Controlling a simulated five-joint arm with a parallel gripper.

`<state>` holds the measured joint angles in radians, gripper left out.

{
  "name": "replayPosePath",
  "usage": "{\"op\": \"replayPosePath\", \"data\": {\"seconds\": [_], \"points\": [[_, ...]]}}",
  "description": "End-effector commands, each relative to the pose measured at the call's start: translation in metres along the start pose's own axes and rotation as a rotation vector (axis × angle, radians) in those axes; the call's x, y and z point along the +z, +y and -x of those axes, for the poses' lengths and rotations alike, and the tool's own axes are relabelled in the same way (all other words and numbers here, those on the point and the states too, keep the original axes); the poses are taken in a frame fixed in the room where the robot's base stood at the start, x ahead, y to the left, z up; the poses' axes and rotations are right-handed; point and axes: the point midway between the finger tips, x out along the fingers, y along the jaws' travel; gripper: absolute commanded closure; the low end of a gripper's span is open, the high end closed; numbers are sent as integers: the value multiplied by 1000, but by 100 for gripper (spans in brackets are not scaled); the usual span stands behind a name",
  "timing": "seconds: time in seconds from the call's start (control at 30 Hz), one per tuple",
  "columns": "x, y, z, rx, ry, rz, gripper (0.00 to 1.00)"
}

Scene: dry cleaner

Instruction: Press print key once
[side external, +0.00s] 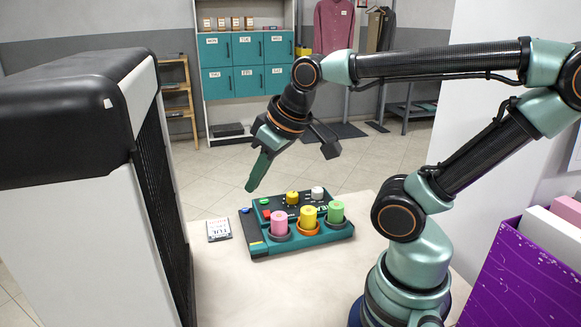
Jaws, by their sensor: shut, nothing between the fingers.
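A teal and dark key box (262,249) sits on the pale counter. Its front row has large pink (279,223), yellow (308,217) and green (336,211) round keys. Behind them are a smaller yellow key (292,198), a white key (317,193) and small red (267,214), green (264,201) and blue (245,211) parts. The lettering is too small to read, so I cannot tell which key is print. My gripper (251,186) is shut and empty, tilted down to the left. Its tip appears above the box's back left corner, apart from it.
A small printed card (219,229) lies left of the box. A tall grey and black cabinet (110,190) stands close on the left. A purple bin (535,270) is at the lower right. The counter (285,290) in front of the box is clear. Shelves and hanging clothes are far behind.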

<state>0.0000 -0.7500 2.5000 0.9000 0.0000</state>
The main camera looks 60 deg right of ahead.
Motion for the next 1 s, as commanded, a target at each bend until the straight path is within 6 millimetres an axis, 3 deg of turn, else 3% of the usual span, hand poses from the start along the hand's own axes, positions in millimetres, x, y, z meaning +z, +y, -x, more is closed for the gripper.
{"op": "replayPosePath", "data": {"seconds": [0.2,0.37,0.7,1.0], "points": [[-3,3,-2,5,1,4,100],[-19,20,-14,31,10,27,100],[-63,97,-66,138,45,126,100],[-75,179,-115,242,52,216,100]]}}
